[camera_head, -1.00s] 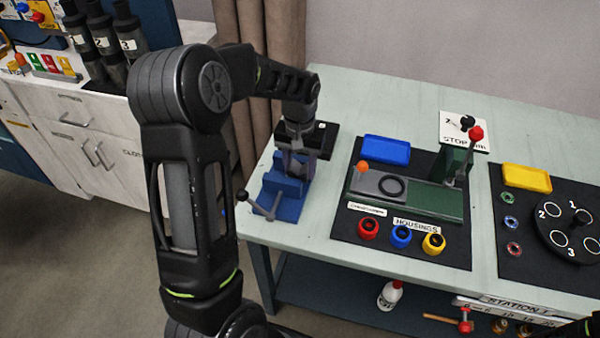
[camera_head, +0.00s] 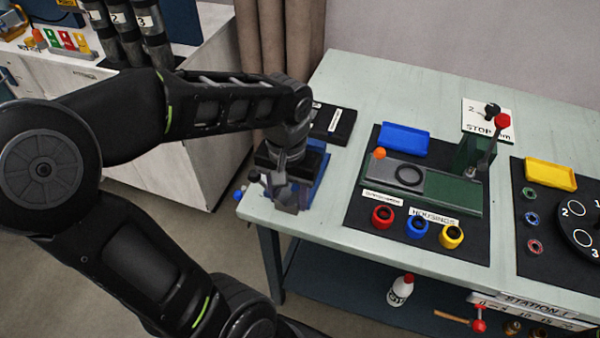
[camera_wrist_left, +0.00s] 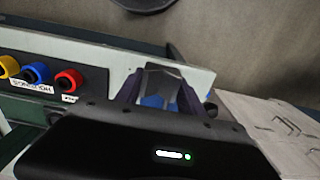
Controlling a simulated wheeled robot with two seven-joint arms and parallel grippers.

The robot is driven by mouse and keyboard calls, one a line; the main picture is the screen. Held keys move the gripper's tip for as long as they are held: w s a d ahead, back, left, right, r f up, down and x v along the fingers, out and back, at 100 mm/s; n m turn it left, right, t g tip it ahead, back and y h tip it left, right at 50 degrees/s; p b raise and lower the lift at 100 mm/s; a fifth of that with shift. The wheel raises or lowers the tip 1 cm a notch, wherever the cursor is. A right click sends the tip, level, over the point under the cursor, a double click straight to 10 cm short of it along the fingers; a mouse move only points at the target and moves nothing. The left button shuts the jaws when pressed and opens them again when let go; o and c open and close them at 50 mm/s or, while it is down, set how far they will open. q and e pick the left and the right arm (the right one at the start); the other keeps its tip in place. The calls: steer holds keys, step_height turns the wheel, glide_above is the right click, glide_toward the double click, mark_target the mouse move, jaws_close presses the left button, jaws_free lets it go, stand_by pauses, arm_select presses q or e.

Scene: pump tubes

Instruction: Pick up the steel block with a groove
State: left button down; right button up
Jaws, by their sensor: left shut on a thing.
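My left gripper (camera_head: 285,190) is shut on a grey steel block (camera_head: 287,208) near the left front corner of the table. The wrist view shows the block (camera_wrist_left: 161,70) between the two fingers (camera_wrist_left: 161,92). Its groove cannot be made out. The blue vise (camera_head: 320,162) is mostly hidden behind the gripper and forearm. The gripper is over the vise's front part; I cannot tell whether the block touches the vise. My right gripper is not in view.
A black box (camera_head: 334,122) lies behind the vise. To the right, a dark mat carries a green press fixture (camera_head: 455,196), a blue tray (camera_head: 403,139) and red, blue and yellow housings (camera_head: 417,227). A white cabinet (camera_head: 185,165) stands left of the table.

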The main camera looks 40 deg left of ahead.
arm_select(q)
steer(key=shift+s+d, duration=0.2)
steer(key=shift+s, duration=0.35)
steer(key=shift+s+d, duration=0.15)
steer(key=shift+s, duration=0.4)
